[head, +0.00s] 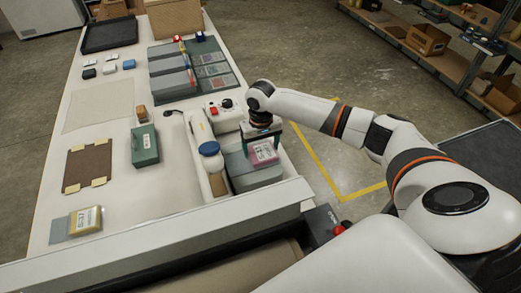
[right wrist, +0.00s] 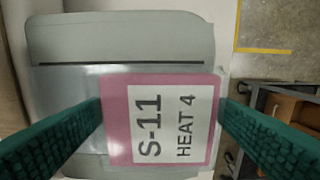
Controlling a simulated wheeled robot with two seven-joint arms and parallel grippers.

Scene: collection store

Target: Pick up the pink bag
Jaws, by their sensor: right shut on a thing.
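The pink bag (head: 264,155) is a small flat pouch with a white label reading "S-11 HEAT 4". It shows large in the right wrist view (right wrist: 117,130). My right gripper (head: 262,147) points down over it and is shut on it, with one green finger at each side edge in the right wrist view (right wrist: 161,112). The bag is over the grey box-like device (head: 253,178) near the bench's right edge. I cannot tell whether it touches the device or hangs just above it. My left gripper is out of view.
A white control box with a red button (head: 224,113) is behind. The bench's left middle has free room. Shelves (head: 455,62) stand across the floor.

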